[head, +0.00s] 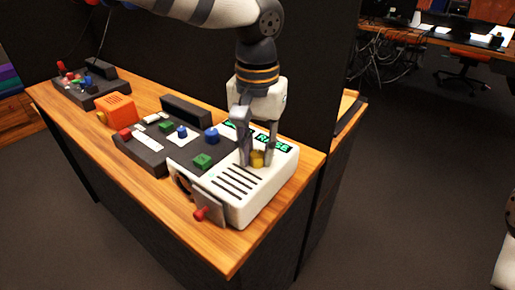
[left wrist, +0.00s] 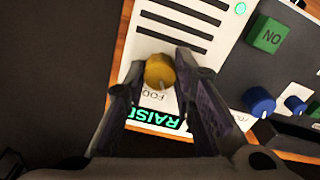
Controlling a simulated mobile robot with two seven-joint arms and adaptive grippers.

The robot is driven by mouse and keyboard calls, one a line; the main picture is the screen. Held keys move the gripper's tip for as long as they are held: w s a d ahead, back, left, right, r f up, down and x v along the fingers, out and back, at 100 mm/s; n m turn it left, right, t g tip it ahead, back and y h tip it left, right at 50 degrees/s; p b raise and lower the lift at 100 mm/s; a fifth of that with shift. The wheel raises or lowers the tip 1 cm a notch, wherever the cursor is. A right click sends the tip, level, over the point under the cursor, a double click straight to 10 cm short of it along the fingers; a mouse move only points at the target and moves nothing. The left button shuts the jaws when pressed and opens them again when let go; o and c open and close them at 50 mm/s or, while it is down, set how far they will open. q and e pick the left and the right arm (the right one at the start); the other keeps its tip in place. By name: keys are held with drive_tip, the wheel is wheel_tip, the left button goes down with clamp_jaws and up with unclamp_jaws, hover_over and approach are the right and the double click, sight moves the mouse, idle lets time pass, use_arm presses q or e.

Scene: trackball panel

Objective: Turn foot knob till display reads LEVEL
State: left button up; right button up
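The yellow foot knob (head: 257,159) sits on top of a white box (head: 236,200) at the near end of the bench. In the left wrist view the knob (left wrist: 159,70) has a pale pointer mark and a partly hidden label starting "FOO". The display (head: 269,140) shows green letters reading RAISE, partly covered by my gripper; it also shows in the left wrist view (left wrist: 155,116). My left gripper (head: 257,152) points down with one finger on each side of the knob. A gap shows on the left finger's side; contact with the right finger is unclear. My right gripper is out of view.
A red-knobbed lever (head: 201,213) sticks out at the front. An orange box (head: 116,110) stands farther left. A dark partition rises behind.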

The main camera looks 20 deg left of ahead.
use_arm(q)
clamp_jaws()
drive_tip(key=shift+r, duration=0.1)
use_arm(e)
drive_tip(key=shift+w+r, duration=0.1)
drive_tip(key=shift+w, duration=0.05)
use_arm(q)
drive_tip(key=shift+r+m+p, duration=0.15)
drive_tip(key=shift+m+p, duration=0.4)
drive_tip(key=shift+m, duration=0.35)
drive_tip(key=shift+m+p, duration=0.35)
drive_tip(key=shift+m, duration=0.85)
drive_tip(key=m, duration=0.2)
drive_tip(key=shift+f+m, duration=0.2)
drive_tip(key=shift+m, duration=2.1)
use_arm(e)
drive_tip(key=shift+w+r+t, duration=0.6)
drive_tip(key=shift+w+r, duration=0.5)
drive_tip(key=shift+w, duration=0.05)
